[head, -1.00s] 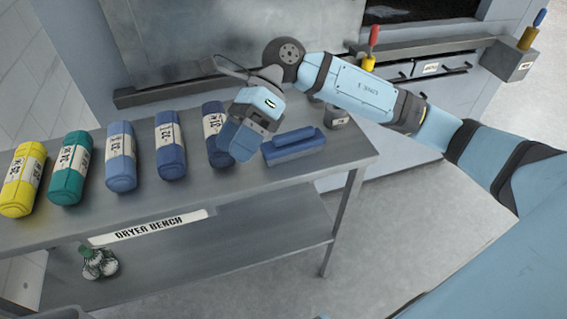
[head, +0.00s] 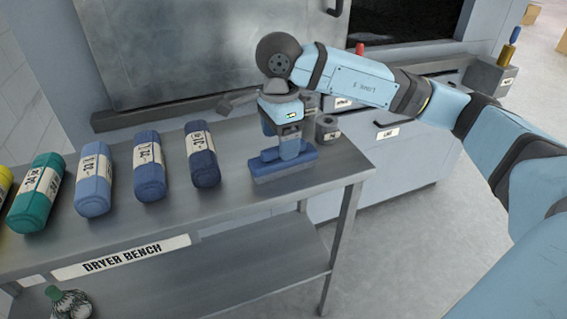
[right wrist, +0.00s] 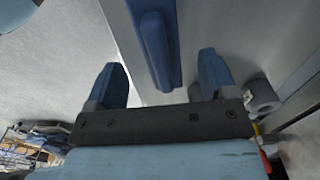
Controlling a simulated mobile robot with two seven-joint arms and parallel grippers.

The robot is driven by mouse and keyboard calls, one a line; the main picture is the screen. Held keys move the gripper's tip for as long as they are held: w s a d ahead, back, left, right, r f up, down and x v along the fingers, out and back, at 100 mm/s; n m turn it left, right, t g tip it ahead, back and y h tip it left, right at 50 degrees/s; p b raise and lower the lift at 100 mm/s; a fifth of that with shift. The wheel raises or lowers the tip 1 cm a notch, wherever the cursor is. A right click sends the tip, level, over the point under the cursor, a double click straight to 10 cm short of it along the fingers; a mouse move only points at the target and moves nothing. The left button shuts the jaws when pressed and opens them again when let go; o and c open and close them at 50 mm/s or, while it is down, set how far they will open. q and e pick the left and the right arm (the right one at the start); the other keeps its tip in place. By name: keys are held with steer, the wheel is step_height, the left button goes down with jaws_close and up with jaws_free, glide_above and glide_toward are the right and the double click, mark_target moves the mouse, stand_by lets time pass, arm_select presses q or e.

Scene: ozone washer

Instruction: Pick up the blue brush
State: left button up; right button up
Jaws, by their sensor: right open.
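The blue brush (head: 284,165), a long block with a raised handle, lies on the steel dryer bench (head: 225,195) near its right end. My right gripper (head: 290,148) points down at the brush and hides part of its handle. In the right wrist view, the brush (right wrist: 158,50) shows between the two blue fingers of my right gripper (right wrist: 160,70), which are open with visible space on both sides. I cannot tell how far the fingertips are above the brush. My left gripper is not in view.
A grey cylinder (head: 328,130) stands close behind the brush on the right. A metal panel (head: 200,50) rises behind the bench. The bench front by the brush is clear.

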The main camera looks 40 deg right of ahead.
steer(key=shift+f, duration=0.85)
step_height(320, 180, down, 4)
steer(key=shift+r+b, duration=0.15)
steer(key=shift+b, duration=0.5)
steer(key=shift+f, duration=0.25)
steer(key=c, duration=1.1)
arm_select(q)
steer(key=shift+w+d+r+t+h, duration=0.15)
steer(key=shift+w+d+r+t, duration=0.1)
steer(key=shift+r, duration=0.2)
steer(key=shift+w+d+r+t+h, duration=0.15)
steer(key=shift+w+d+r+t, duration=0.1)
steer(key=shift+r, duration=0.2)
arm_select(e)
steer(key=shift+r, duration=0.1)
step_height(320, 180, up, 9)
steer(key=shift+p, duration=1)
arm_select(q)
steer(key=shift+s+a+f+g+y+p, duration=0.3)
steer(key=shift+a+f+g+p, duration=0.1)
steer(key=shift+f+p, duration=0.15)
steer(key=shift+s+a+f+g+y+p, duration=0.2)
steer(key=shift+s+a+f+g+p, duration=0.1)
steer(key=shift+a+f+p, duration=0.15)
arm_select(e)
steer(key=shift+r, duration=5.4)
